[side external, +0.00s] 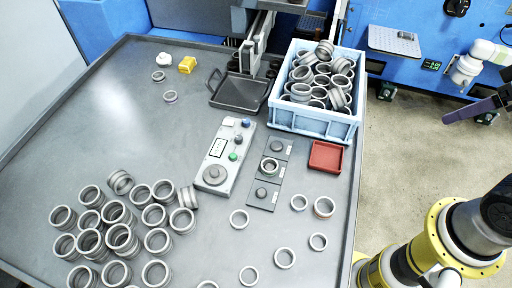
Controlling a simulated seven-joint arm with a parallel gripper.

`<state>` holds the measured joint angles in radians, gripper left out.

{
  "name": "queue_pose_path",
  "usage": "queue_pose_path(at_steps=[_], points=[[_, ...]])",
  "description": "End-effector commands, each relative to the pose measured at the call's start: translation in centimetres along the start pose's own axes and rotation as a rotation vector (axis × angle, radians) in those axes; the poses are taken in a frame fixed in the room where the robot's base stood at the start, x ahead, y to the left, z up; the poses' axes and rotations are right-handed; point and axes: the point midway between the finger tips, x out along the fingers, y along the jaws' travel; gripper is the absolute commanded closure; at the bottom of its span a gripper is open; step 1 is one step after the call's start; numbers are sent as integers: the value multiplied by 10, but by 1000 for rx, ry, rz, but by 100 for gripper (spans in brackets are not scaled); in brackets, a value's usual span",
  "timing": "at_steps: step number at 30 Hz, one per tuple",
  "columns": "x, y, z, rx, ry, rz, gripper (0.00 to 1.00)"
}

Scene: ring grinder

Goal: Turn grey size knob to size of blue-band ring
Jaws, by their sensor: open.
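A light-grey control panel (222,160) stands on the table. A large round grey knob (214,174) sits at its near end; its setting is too small to read. Right of the panel is a row of dark square plates with grey pegs. A ring (269,167) sits around the middle plate's peg. No blue band can be made out for certain on any ring. My yellow and dark arm stands at the lower right and leaves the frame; my gripper cannot be made out.
Many loose rings (122,235) crowd the table's left front, with others scattered along the front. A light-blue crate (313,124) full of rings, a red tray (326,157) and a black tray (240,92) stand further back. The table's left middle is clear.

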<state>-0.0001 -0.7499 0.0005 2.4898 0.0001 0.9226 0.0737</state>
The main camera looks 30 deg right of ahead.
Motion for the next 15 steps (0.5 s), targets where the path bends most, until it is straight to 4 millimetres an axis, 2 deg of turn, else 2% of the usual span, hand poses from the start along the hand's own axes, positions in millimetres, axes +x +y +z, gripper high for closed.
queue_pose_path(at_steps=[3,7,11,15], points=[[-24,-2,-31,79,53,-6,40],[-40,-9,-74,149,58,-17,40],[-47,-19,-119,199,43,-29,40],[-42,-36,-171,242,10,-41,40]])
